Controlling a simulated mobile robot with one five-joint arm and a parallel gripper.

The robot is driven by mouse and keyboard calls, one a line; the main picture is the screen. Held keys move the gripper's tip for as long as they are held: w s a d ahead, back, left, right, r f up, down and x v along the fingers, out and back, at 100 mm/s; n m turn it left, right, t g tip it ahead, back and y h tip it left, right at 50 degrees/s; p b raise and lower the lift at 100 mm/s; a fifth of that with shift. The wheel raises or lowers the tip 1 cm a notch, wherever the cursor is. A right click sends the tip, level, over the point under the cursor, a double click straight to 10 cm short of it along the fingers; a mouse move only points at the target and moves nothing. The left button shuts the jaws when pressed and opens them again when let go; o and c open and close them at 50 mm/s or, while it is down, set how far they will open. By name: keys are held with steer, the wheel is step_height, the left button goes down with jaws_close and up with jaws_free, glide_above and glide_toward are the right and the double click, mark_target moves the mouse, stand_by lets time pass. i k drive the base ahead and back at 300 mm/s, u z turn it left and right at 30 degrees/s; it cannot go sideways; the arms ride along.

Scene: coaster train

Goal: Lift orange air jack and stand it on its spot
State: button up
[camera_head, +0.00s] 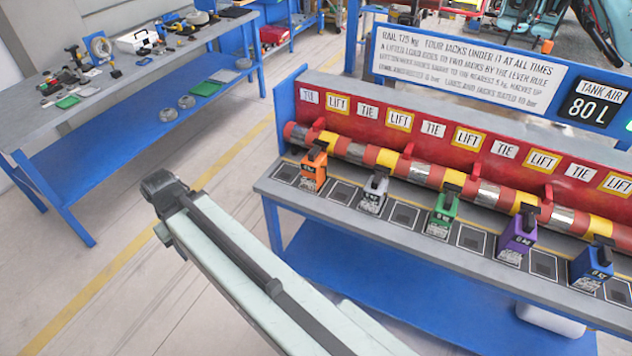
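The orange air jack (313,172) stands upright at the left end of a grey ledge (425,240), with a black top part close to the striped rail (390,165). I cannot tell whether it touches the rail. Dark square spots with pale outlines line the ledge; bare ones show left of the orange jack (287,172) and right of it (342,192). Whatever spot lies under the orange jack is hidden by it. My pale arm crosses the lower middle, ending in a dark joint left of the ledge. My gripper is not in view.
A grey jack (374,191), green jack (442,214), purple jack (516,237) and blue jack (590,268) stand along the same ledge. A red panel (330,121) with TIE and LIFT labels rises behind. A cluttered workbench (140,75) stands at left. Floor between is clear.

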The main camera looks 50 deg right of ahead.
mark_target(313, 165)
steer(key=z, duration=0.15)
steer(key=i, duration=0.9)
steer(key=u, duration=0.05)
